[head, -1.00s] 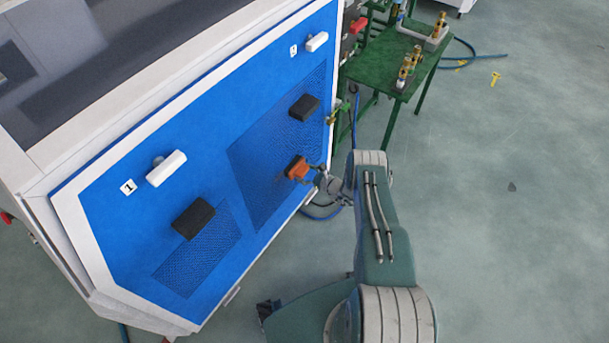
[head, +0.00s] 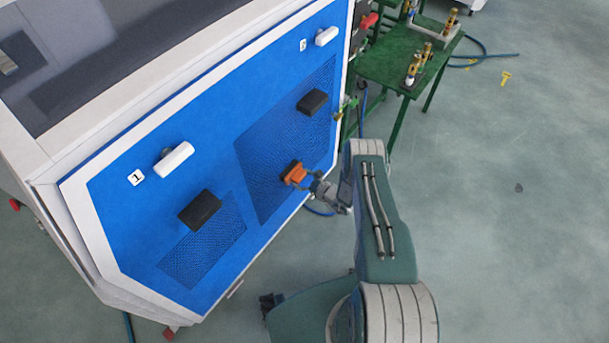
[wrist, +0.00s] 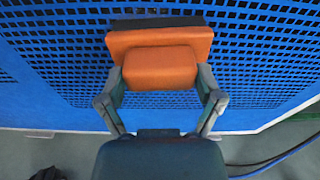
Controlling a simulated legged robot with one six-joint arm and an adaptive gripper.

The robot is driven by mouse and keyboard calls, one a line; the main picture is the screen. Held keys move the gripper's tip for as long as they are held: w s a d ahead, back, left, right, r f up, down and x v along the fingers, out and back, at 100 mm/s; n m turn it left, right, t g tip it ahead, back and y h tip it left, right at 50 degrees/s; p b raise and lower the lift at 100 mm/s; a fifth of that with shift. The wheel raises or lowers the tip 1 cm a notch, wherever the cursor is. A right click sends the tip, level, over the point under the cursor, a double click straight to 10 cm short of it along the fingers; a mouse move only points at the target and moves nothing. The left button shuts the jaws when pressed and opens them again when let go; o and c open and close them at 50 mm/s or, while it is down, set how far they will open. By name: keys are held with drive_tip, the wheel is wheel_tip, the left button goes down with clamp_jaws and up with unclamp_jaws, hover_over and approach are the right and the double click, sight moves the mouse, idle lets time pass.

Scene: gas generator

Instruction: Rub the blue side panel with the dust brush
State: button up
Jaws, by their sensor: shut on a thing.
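The blue side panel (head: 130,215) fills the side of the machine at the left of the head view. It also spans the top of the wrist view (wrist: 40,85). My gripper (head: 307,182) is at the lower part of the right-hand mesh area. It is shut on the orange block of the dust brush (wrist: 160,68), with one finger on each side. The brush's dark bristle edge (wrist: 155,22) faces the mesh and appears to be against it, though exact contact is hard to tell. The brush also shows in the head view (head: 294,173).
Two black handles (head: 200,210) and two white handles (head: 174,159) stick out from the panel. A green table (head: 400,65) with brass fittings stands right of the machine. A blue hose (wrist: 285,155) lies on the floor near the panel's lower edge.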

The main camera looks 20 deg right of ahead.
drive_tip(key=s+a, duration=0.3)
drive_tip(key=a, duration=0.2)
drive_tip(key=shift+s, duration=0.3)
idle(0.4)
drive_tip(key=f+v, duration=0.1)
drive_tip(key=v, duration=0.5)
idle(0.4)
drive_tip(key=shift+d, duration=0.1)
drive_tip(key=v, duration=0.3)
drive_tip(key=shift+f, duration=0.2)
drive_tip(key=shift+f, duration=0.1)
idle(0.3)
